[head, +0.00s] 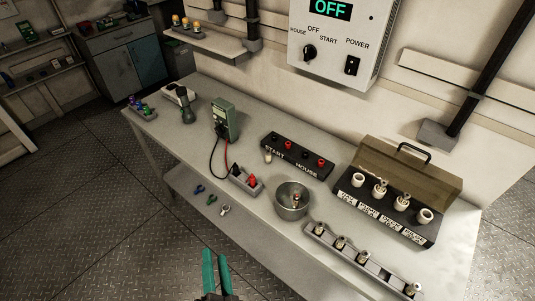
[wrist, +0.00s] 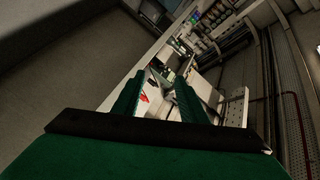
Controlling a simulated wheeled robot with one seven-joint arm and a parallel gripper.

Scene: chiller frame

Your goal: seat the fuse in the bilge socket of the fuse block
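The fuse block (head: 392,224) is a black box with a raised tan lid at the right end of the bench. It has a row of white sockets with labels too small to read surely. The leftmost (head: 357,180) and rightmost sockets (head: 425,215) look empty; the two middle ones hold metal-capped pieces. Several fuses stand in a grey rack (head: 374,266) at the bench's front edge, with a gap before the last one. A fuse-like piece (head: 296,200) is in a metal bowl (head: 281,207). My gripper (head: 215,258) is open and empty in front of the bench; its green fingers (wrist: 160,82) are apart.
A black START/HOUSE terminal strip (head: 297,156) lies behind the bowl. A green meter (head: 226,119) with leads and a grey holder (head: 246,182) stand further left. A control box (head: 340,40) reading OFF hangs on the wall. The floor (head: 110,230) at left is clear.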

